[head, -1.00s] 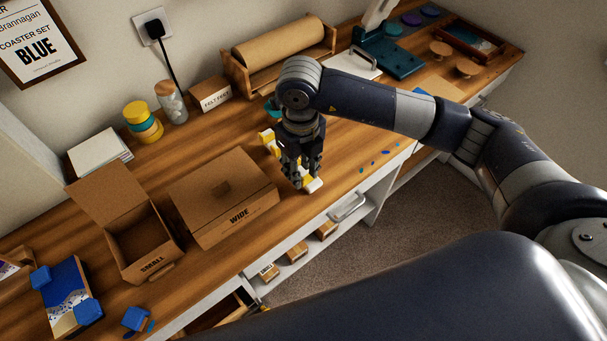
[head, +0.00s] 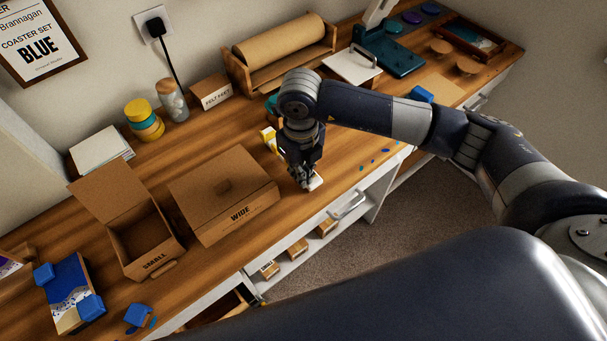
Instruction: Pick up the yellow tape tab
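My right gripper (head: 304,184) points down at the front edge of the table, right of the closed WIDE box (head: 224,196). Its fingers are close together, but their own bulk hides whether anything is between them. A small white piece (head: 316,182) lies on the wood right beside the fingertips. A yellow and white item (head: 269,139) stands just behind the gripper, partly covered by it. I cannot make out the yellow tape tab as a separate thing. My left gripper is not in view.
Yellow and teal rolls (head: 143,119), a glass jar (head: 172,102) and a FELT FEET box (head: 211,92) line the wall. Blue chips (head: 374,163) lie to the right.

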